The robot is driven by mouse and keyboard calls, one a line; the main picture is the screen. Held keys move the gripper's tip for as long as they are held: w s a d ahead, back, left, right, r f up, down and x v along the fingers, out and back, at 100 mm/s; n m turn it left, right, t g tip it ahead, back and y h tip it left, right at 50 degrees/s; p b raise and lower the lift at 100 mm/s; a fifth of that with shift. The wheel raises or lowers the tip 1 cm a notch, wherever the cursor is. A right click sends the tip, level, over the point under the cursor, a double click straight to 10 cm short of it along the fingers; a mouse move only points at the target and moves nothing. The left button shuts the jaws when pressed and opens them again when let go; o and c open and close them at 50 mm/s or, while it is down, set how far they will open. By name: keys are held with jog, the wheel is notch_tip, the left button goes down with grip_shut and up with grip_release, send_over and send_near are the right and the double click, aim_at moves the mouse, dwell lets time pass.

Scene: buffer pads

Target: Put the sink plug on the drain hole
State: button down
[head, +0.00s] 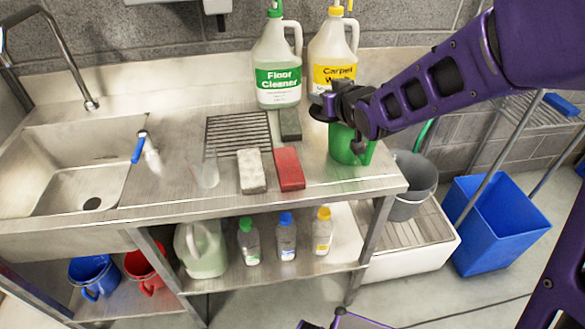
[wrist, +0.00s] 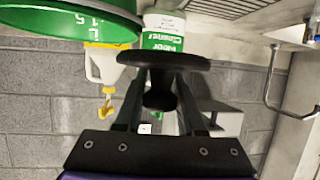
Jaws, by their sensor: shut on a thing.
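I hold the plug in the air by the green measuring jug, at the counter's right end. The drain hole (head: 92,203) is a dark, uncovered circle in the floor of the sink basin (head: 72,178), far to the left of my gripper.
The green jug (head: 345,145) stands close under my gripper. Floor cleaner (head: 278,75) and carpet wash (head: 333,50) bottles stand behind. Between gripper and sink are sponges (head: 289,168), a drain grate (head: 238,132), a clear glass (head: 204,170) and a blue-handled brush (head: 140,147). A tap (head: 75,75) arches over the sink.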

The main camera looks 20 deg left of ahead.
aim_at(318, 166)
notch_tip(318, 166, down, 18)
jog(key=b, duration=0.3)
dwell(0.3)
jog(key=shift+f+b, duration=0.15)
jog(key=shift+b, duration=0.25)
jog(key=c, duration=0.5)
grip_release()
